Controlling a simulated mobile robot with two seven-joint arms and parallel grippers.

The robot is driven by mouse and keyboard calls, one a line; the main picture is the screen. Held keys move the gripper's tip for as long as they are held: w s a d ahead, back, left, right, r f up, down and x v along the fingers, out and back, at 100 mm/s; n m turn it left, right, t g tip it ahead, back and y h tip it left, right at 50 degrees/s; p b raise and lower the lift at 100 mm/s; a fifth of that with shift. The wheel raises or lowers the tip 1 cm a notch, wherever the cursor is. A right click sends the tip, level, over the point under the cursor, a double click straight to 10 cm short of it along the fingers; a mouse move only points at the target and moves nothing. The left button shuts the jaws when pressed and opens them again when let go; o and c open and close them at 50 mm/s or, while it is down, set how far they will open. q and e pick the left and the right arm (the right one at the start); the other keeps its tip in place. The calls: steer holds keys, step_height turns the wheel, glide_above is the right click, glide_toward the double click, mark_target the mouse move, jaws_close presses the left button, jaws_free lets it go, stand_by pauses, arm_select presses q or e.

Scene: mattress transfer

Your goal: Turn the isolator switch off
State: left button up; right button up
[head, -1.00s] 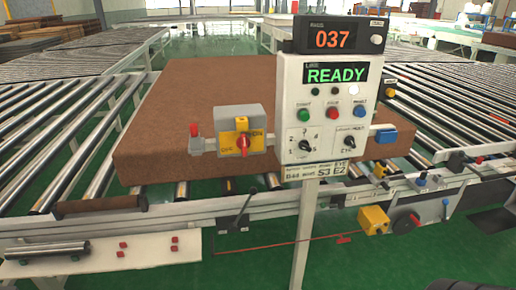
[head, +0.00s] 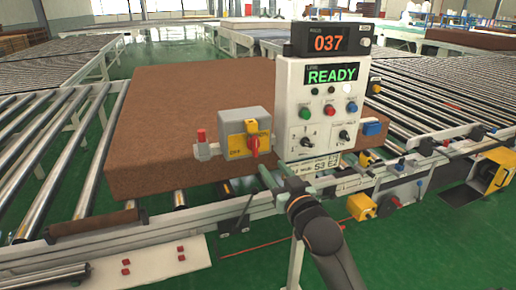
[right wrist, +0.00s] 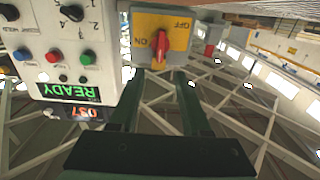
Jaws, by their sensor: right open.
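The isolator switch is a red rotary handle (head: 253,145) on a yellow plate (head: 237,152) on a grey box, left of the control panel. The plate reads ON at upper right and OFF at lower left. In the right wrist view, which is upside down, the red handle (right wrist: 160,45) stands roughly upright on the yellow plate (right wrist: 178,22). My right gripper (head: 272,178) is open just below and in front of the switch box. Its two fingers (right wrist: 156,76) point toward the handle, apart from it, with nothing between them. My left gripper is out of view.
The white control panel (head: 290,100) shows READY and 037, with buttons and two black knobs. A red-topped post (head: 201,136) is left of the box, and a blue block (head: 371,129) right of the panel. A brown mattress (head: 150,130) lies behind on rollers.

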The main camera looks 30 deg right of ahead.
mark_target(256, 147)
steer(key=p+x, duration=0.1)
steer(key=x, duration=1)
steer(key=shift+w, duration=0.15)
steer(key=shift+c, duration=0.4)
jaws_close()
